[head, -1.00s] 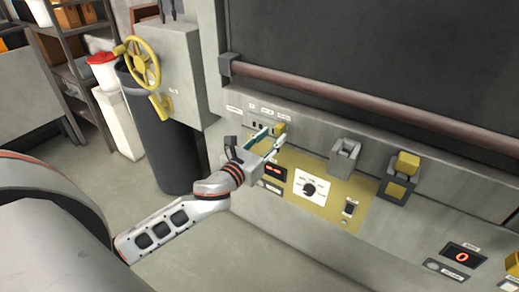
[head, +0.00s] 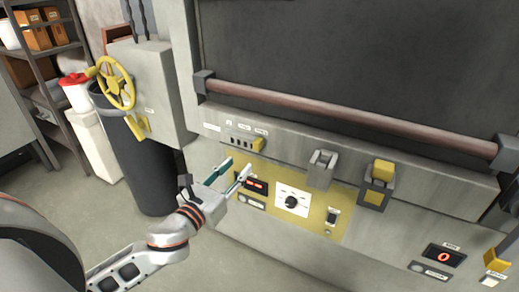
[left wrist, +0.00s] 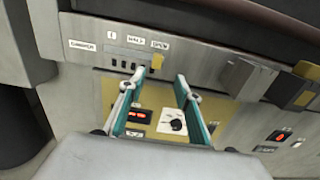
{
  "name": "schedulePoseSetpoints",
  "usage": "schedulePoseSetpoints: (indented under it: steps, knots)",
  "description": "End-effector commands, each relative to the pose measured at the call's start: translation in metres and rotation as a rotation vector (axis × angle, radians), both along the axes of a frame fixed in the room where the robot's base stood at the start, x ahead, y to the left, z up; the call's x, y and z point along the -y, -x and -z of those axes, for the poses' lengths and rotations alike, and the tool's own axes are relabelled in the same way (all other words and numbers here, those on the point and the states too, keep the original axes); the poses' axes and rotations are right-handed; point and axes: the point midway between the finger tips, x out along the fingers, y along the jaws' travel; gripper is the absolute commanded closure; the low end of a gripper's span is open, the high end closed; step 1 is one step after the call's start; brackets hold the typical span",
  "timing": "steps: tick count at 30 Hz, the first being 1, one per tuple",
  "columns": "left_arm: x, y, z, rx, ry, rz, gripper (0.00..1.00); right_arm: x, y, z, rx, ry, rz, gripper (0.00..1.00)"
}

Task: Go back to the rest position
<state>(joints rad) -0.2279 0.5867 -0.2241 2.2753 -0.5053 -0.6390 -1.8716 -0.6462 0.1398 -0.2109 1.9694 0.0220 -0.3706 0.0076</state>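My left gripper (head: 235,170) is in front of the machine's yellow control panel (head: 322,212), at its left end. Its two teal-lined fingers are apart, with nothing between them. In the left wrist view the fingers (left wrist: 155,100) point toward the panel, below a small yellow slider knob (left wrist: 157,61). The same knob (head: 258,145) is above and right of the fingertips in the head view, clear of them. My right gripper is not in view.
The panel carries a red display (head: 257,185), a black dial (head: 291,201) and a switch (head: 332,216). A long bar (head: 340,125) crosses the dark door above. A yellow handwheel (head: 116,84), a dark bin (head: 140,150) and a shelf stand at left. Floor is open at lower left.

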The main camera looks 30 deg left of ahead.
Motion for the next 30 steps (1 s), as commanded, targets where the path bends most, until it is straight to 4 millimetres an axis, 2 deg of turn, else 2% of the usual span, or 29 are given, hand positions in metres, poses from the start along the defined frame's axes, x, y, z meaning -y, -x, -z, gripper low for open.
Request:
schedulePoseSetpoints:
  steps: [6,8,11,17,21,27,30]
  knots:
    - [0.001,0.001,0.006,-0.012,0.032,0.0,0.67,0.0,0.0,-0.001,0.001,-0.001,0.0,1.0]
    - [0.002,0.003,0.016,-0.037,0.099,0.0,0.67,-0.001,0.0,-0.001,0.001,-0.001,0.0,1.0]
    - [0.008,0.011,0.049,-0.11,0.315,-0.006,0.67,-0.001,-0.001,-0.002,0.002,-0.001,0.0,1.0]
    - [0.03,0.047,0.138,-0.311,0.981,-0.097,0.67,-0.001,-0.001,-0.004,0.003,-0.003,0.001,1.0]
    - [0.05,0.081,0.196,-0.424,1.466,-0.229,0.67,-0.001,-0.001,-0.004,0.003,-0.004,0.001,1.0]
    - [0.081,0.139,0.264,-0.51,2.136,-0.505,0.67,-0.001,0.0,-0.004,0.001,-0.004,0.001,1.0]
    - [0.096,0.164,0.288,-0.508,2.411,-0.651,0.67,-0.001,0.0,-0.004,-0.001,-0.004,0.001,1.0]
